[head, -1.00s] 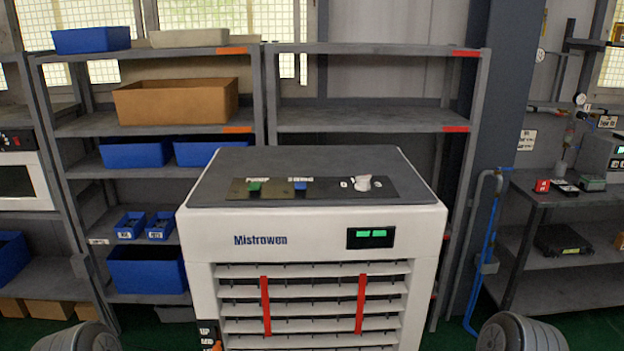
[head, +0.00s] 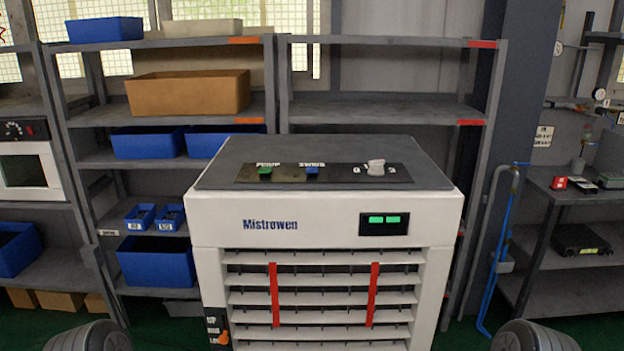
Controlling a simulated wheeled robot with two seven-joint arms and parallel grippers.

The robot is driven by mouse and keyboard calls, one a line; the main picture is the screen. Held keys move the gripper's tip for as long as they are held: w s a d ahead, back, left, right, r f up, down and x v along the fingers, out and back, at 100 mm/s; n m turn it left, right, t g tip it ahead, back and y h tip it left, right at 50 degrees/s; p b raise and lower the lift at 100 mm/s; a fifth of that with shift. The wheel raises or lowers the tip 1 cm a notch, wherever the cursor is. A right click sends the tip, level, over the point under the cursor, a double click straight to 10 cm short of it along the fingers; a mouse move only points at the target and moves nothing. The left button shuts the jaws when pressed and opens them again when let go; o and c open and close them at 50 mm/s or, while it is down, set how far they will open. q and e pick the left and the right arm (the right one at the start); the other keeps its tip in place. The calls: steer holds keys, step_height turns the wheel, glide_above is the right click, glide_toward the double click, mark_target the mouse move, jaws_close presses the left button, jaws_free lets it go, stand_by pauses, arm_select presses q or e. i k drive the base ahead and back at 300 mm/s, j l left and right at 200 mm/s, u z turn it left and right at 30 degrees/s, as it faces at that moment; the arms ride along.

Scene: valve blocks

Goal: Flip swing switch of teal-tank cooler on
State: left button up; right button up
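A white cooler (head: 228,268) labelled Mistrowen stands straight ahead in the head view. Its grey top has a black control panel (head: 335,174) with a green switch (head: 265,173) labelled like PUMP, a blue switch (head: 312,172) labelled like SWING, and a white knob (head: 376,167) at the right. Whether the blue switch is on or off is too small to tell. A display (head: 384,224) on the front glows green. No teal tank shows. Rounded grey parts of mine show at both bottom corners, but neither gripper is in view.
Grey shelves stand behind the cooler, with blue bins (head: 157,262) and a brown box (head: 188,93). A workbench (head: 575,188) with small devices is at the right, beside a blue hose (head: 505,250). Green floor shows on both sides of the cooler.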

mark_target(309, 170)
steer(key=j+z, duration=0.1)
steer(key=z, duration=0.35)
steer(key=i+j+z, duration=0.1)
steer(key=j+z, duration=0.35)
steer(key=j, duration=0.45)
steer(key=k+j+z, duration=0.1)
steer(key=j+z, duration=0.3)
steer(key=j, duration=0.95)
steer(key=k+j, duration=0.1)
steer(key=j, duration=0.35)
